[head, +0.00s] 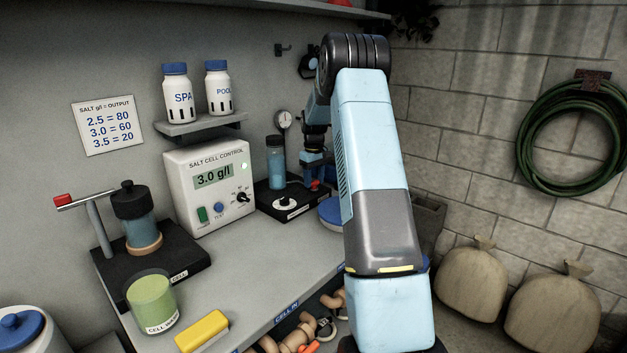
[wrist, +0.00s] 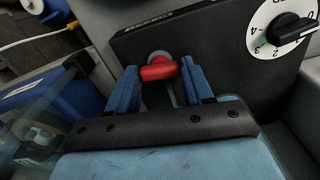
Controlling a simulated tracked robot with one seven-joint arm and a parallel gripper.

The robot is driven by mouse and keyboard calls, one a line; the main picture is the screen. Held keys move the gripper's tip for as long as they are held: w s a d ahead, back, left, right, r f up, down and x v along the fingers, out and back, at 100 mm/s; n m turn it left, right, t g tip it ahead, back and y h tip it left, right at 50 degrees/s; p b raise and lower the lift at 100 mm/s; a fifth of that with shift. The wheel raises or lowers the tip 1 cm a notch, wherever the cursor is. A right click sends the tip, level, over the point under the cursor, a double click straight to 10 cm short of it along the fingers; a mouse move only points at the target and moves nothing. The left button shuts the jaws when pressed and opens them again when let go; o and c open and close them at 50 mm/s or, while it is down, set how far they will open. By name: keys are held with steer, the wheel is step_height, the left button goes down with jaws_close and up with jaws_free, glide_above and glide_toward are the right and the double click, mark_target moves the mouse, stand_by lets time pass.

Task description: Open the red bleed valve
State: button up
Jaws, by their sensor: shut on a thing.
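The red bleed valve (wrist: 160,72) has a short red handle on a thin metal stem. It sits on a black base plate, beside a white dial with a black knob. In the wrist view my gripper (wrist: 160,80) has its two blue fingers on either side of the red handle, shut on it. The handle lies crosswise between the fingers. In the head view the red valve (head: 315,185) shows as a small red spot at the right of the black plate, just under my gripper (head: 312,172). My arm hides part of the area.
The salt cell control box (head: 208,180) reads 3.0 g/l, left of the black plate (head: 272,206). A yellow block (head: 202,331) and green cup (head: 152,300) are at the front left.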

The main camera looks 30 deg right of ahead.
steer(key=shift+n, duration=0.7)
steer(key=o, duration=1)
steer(key=shift+o, duration=0.2)
step_height(320, 180, up, 14)
steer(key=shift+f, duration=0.15)
